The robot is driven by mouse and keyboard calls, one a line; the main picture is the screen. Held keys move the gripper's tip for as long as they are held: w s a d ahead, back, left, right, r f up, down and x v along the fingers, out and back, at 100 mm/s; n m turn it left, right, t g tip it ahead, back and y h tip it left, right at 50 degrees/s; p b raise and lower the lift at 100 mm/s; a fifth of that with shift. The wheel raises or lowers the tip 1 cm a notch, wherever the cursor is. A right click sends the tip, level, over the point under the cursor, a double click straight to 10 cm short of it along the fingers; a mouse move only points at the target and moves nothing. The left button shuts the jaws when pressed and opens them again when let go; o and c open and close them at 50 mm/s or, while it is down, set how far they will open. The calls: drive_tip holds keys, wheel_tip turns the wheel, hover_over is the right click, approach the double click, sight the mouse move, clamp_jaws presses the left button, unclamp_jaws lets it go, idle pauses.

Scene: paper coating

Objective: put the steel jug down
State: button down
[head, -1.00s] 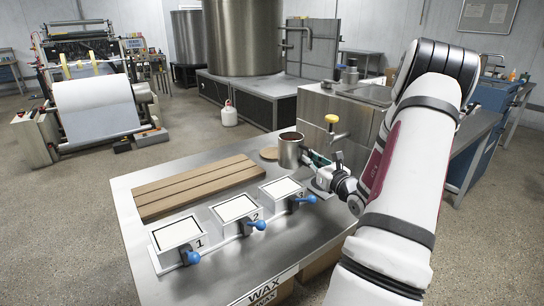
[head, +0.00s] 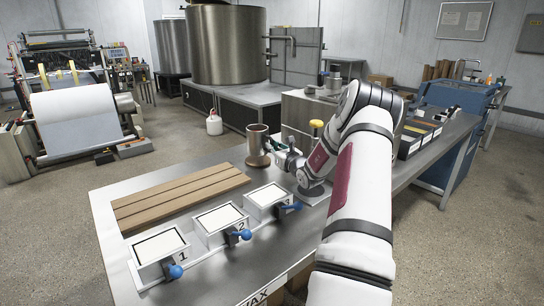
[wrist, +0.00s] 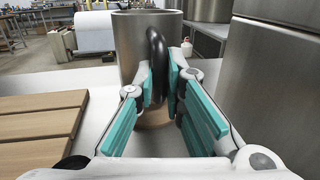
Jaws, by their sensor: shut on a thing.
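The steel jug (head: 257,142) is upright at the far edge of the steel table, with dark red contents at its mouth. My gripper (wrist: 160,82) is shut on its dark curved handle (wrist: 156,45), with teal finger pads on both sides. In the head view my gripper (head: 275,150) is at the jug's right side. A round brown mat (wrist: 154,119) shows under the jug in the wrist view. The jug hides most of it, and I cannot tell whether its base touches the mat.
Wooden slats (head: 180,197) lie left of the jug. Several framed blocks with blue-knobbed levers, such as block 2 (head: 221,219), line the near side. Bare steel table (head: 112,219) shows at the left.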

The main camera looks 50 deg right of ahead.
drive_tip(key=shift+w+d, duration=0.1)
drive_tip(key=shift+w, duration=0.1)
drive_tip(key=shift+f, duration=1.65)
drive_tip(key=shift+f, duration=0.15)
drive_tip(key=c, duration=1.7)
unclamp_jaws()
